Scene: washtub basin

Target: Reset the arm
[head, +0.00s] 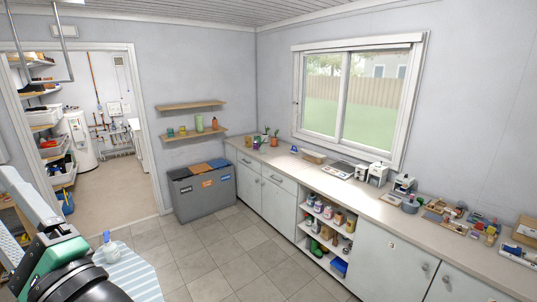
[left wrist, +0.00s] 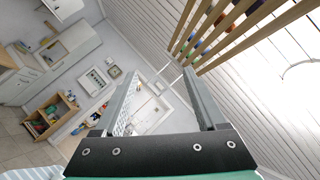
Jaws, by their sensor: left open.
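My left gripper (head: 8,205) is at the left edge of the head view, with a green and black wrist and long grey fingers pointing up and left. Its fingertips are partly cut off there. In the left wrist view the two fingers (left wrist: 160,80) stand wide apart with nothing between them. The gripper is in the air, tilted upward, with walls and the slatted ceiling behind it. My right gripper is in neither view.
A striped board (head: 135,275) with a clear bottle-like item (head: 110,250) lies close beside my left wrist. A long counter (head: 300,172) with shelves runs along the right wall. A grey sorting bin (head: 203,195) stands in the corner. The tiled floor (head: 220,250) between is clear.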

